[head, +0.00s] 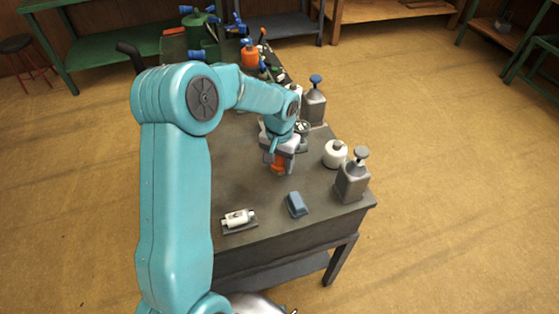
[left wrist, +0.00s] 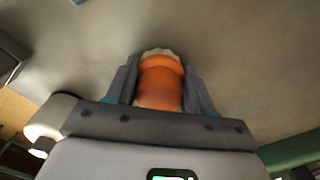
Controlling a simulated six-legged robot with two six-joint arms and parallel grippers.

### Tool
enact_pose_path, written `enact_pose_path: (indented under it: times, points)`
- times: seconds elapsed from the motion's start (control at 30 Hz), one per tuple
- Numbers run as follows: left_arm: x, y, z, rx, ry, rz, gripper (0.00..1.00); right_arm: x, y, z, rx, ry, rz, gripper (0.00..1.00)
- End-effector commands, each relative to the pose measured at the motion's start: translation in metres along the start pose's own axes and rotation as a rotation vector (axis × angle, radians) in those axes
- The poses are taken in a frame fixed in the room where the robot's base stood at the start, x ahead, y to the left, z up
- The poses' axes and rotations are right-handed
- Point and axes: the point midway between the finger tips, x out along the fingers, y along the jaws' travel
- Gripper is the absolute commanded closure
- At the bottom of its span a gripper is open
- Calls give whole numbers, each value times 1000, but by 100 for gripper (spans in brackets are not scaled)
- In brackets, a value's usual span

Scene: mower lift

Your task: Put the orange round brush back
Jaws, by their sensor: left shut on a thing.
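My left gripper (head: 278,156) is over the grey workbench, near its middle. It is shut on the orange round brush (head: 279,165), which shows just below the fingers. In the left wrist view the brush (left wrist: 160,82) sits between the two grey fingers (left wrist: 161,88), with a pale ragged end past the orange body. Whether the brush touches the bench top cannot be told. The place where the brush belongs cannot be made out. My right gripper is not in view.
On the workbench (head: 240,185) stand a grey pump bottle (head: 352,181), a white round container (head: 335,154) and a blue-topped bottle (head: 314,104). A blue block (head: 297,204) and a white roll on a tray (head: 238,219) lie near the front edge. Clutter fills the far end.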

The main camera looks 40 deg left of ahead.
Motion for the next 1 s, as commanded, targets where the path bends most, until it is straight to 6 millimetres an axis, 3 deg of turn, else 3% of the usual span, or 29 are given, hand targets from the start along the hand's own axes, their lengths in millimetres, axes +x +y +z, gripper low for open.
enact_pose_path:
  times: [0.07,0.1,0.13,0.17,0.43,0.57,1.0]
  points:
    - [4,0,0,0,0,0,81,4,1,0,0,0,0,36]
    - [2,0,0,0,0,0,34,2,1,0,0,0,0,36]
    - [2,0,0,0,0,0,25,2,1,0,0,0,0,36]
    - [2,0,0,0,0,0,22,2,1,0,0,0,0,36]
    - [1,0,0,0,0,0,22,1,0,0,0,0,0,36]
    - [-10,0,-1,0,4,0,22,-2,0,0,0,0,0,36]
    - [-104,0,-1,1,3,0,22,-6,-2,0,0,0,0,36]
